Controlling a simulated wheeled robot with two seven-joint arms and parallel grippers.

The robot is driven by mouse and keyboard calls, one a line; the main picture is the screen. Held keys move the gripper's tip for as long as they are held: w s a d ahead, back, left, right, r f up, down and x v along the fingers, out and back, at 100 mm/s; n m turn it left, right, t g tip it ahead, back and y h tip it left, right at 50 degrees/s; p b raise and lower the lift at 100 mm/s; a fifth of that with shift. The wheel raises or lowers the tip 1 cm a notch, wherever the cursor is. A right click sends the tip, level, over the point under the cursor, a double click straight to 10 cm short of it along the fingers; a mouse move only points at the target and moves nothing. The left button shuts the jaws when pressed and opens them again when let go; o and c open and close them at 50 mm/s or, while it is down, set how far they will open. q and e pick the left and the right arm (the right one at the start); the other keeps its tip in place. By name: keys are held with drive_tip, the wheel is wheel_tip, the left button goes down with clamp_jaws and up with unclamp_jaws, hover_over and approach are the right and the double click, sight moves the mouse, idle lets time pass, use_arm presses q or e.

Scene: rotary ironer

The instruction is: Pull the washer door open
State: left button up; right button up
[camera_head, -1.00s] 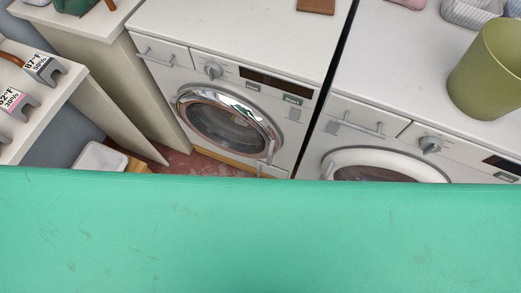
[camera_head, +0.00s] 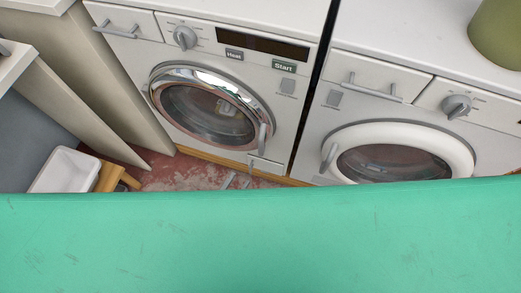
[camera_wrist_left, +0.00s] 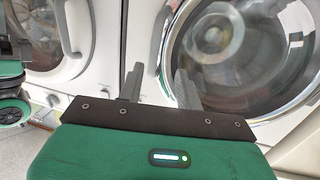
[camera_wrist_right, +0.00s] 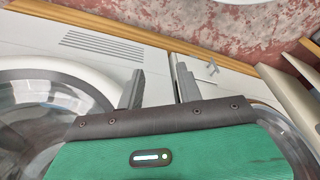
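Two front-loading machines stand side by side in the head view; no label says which is the washer. The left one has a round chrome-rimmed door (camera_head: 207,108), shut, with a grey handle (camera_head: 262,136) at its right. The right one has a white-rimmed door (camera_head: 455,150), shut, with a grey handle (camera_head: 328,156) at its left. My left gripper (camera_head: 237,181) shows only as fingertips low before the machines. In the left wrist view it (camera_wrist_left: 158,85) is open and empty, beside the chrome rim. My right gripper (camera_wrist_right: 161,88) is open and empty, facing the machines' lower front.
Drawers with bar handles (camera_head: 375,92) and knobs (camera_head: 185,37) sit above the doors. A white bin (camera_head: 64,170) and a wooden item (camera_head: 112,176) stand at left on the red floor. An olive bucket (camera_head: 498,32) stands on the right machine. A beige cabinet side (camera_head: 85,85) borders the left.

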sight(259, 149)
use_arm(q)
drive_tip(key=shift+h, duration=0.3)
drive_tip(key=x, duration=0.4)
drive_tip(key=r+x, duration=0.1)
drive_tip(key=x, duration=0.4)
drive_tip(key=r+x, duration=0.1)
drive_tip(key=x, duration=0.4)
drive_tip(key=shift+d+r+b, duration=0.15)
drive_tip(key=shift+d+b, duration=0.1)
drive_tip(key=shift+b, duration=0.05)
use_arm(e)
wheel_tip(259, 149, up, 2)
drive_tip(key=shift+w+r, duration=0.1)
use_arm(q)
clamp_jaws()
